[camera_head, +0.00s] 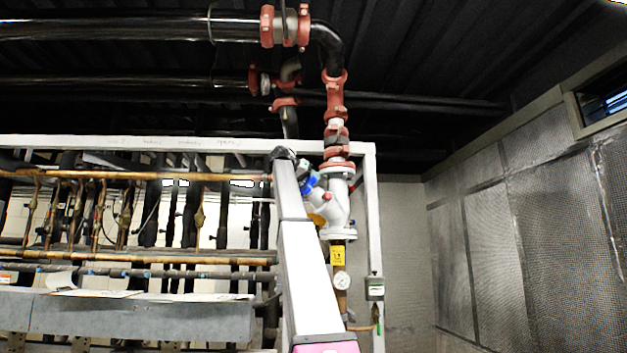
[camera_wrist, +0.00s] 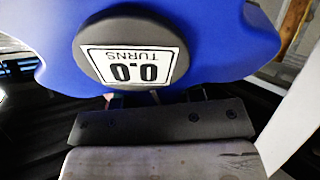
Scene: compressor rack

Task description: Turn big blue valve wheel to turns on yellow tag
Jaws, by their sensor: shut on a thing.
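The big blue valve wheel (camera_wrist: 215,40) fills the top of the wrist view. Its round grey hub carries a white label, upside down in the picture, reading "0.0 TURNS". My gripper (camera_wrist: 158,98) is shut on the wheel at its near rim; the fingertips are mostly hidden by the wheel. In the head view a small part of the blue wheel (camera_head: 309,185) shows beside the white valve body (camera_head: 337,208), and my arm hides the rest and the gripper. The yellow tag (camera_head: 338,255) hangs below the valve; its dark print is too small to read.
A round gauge (camera_head: 341,281) sits under the tag. A white frame post (camera_head: 373,230) stands just right of the valve. Copper pipes (camera_head: 140,176) and a rack fill the left. Black pipes with red couplings (camera_head: 336,95) run above. Open room lies right, before the mesh-like wall (camera_head: 500,220).

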